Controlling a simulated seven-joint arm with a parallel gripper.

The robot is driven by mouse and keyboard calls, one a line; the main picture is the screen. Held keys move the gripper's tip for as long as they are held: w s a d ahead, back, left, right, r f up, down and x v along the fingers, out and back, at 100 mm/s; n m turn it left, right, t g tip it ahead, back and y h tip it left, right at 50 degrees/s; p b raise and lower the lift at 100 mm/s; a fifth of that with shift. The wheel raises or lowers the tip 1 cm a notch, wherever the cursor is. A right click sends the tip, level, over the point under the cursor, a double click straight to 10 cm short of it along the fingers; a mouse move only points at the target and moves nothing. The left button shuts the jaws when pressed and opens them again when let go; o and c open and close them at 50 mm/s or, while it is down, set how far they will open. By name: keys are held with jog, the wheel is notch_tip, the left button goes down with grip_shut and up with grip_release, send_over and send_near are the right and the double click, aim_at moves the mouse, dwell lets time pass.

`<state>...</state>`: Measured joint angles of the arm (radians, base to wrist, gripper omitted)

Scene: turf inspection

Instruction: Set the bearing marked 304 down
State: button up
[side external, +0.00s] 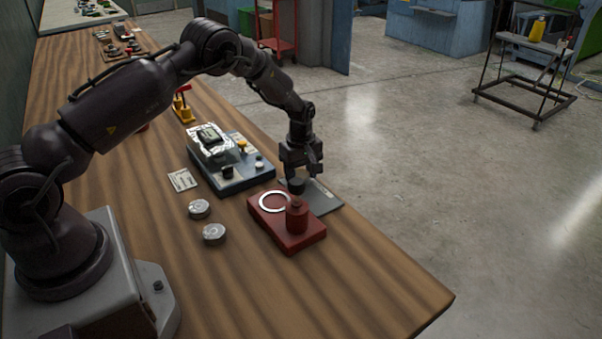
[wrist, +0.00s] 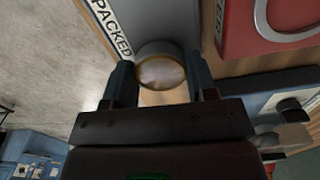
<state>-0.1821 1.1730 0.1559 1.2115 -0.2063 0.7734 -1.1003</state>
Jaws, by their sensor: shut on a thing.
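My gripper (side external: 299,172) points down near the right edge of the bench, with its jaws shut on a short round part. In the side view this part (side external: 296,186) looks dark. In the wrist view the round part (wrist: 160,73) shows a shiny, pale end face with a brownish rim, between the two fingers (wrist: 161,88). No number is readable on it, so I cannot tell if it is the 304. A grey plate (side external: 323,198) lies close by; in the wrist view the plate (wrist: 170,18) carries the word PACKED. I cannot tell whether the part touches it.
A blue-grey device (side external: 232,183) and a small card (side external: 182,180) are behind. The front bench is clear.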

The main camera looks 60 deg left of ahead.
jog(key=shift+f, duration=0.15)
jog(key=o, duration=1.1)
jog(key=shift+f, duration=0.1)
notch_tip(320, 180, up, 13)
notch_tip(320, 180, up, 8)
jog(key=m+t, duration=0.1)
jog(key=m, duration=0.1)
send_over(301, 175)
jog(key=s+d, duration=0.3)
jog(key=s+d+r+m+t, duration=0.2)
jog(key=s+d+r+m, duration=0.4)
jog(key=r, duration=0.4)
jog(key=s+d+r+m+t, duration=0.1)
jog(key=s+m, duration=0.2)
jog(key=s, duration=0.4)
jog(key=s+d+r+m, duration=0.1)
jog(key=s+d+m, duration=0.1)
jog(key=s, duration=0.5)
jog(key=s+d+r+m+t, duration=0.1)
jog(key=s+m, duration=0.3)
jog(key=s, duration=0.3)
jog(key=shift+d+t, duration=0.3)
jog(key=shift+d, duration=0.1)
